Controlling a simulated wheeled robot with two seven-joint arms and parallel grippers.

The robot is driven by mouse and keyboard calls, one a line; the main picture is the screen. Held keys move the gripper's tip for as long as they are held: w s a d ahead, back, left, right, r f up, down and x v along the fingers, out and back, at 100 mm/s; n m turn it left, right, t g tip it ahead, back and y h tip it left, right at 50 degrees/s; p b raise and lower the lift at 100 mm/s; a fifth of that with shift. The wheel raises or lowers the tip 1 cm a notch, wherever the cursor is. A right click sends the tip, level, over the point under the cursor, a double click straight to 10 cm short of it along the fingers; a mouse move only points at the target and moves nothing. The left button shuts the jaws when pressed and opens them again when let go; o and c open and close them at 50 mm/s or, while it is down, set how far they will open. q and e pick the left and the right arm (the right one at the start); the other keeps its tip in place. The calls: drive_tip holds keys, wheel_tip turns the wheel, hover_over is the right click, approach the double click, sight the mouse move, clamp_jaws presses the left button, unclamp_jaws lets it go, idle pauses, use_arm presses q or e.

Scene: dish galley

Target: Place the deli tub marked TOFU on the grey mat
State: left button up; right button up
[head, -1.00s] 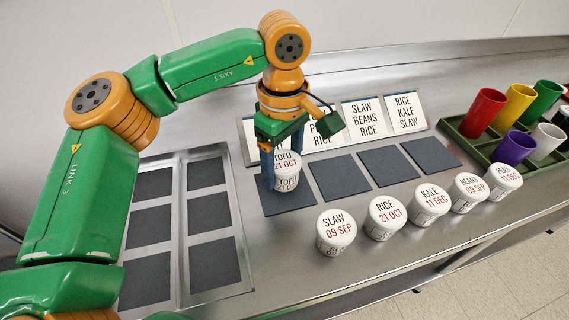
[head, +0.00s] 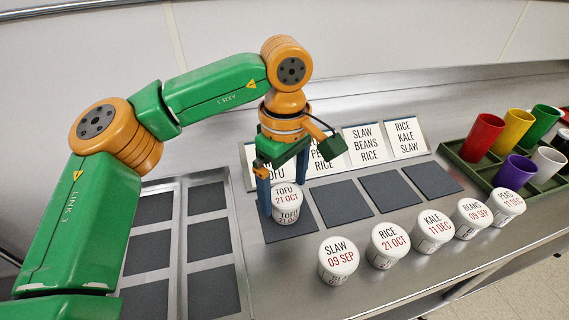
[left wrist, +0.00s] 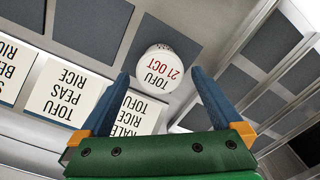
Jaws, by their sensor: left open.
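The white deli tub marked TOFU 21 OCT (head: 288,212) stands upright on the leftmost dark grey mat (head: 309,224) of the row in front of the sign cards. It also shows in the left wrist view (left wrist: 158,72), with its lid towards the camera. My left gripper (head: 284,196) points down over this mat, open, with one finger on either side of the tub. In the left wrist view the blue fingers (left wrist: 158,75) have gaps to the tub's sides. My right gripper is not in view.
Several other tubs, from SLAW (head: 338,260) to PEAS (head: 508,201), stand along the counter's front. Sign cards (head: 366,145) stand behind the mats. A green crate of coloured cups (head: 485,165) is at right. A tray with empty dark squares (head: 207,235) is at left.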

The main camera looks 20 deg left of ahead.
sight(284, 194)
use_arm(q)
wheel_tip(284, 194, up, 9)
drive_tip(key=p, duration=0.2)
drive_tip(key=shift+r, duration=0.2)
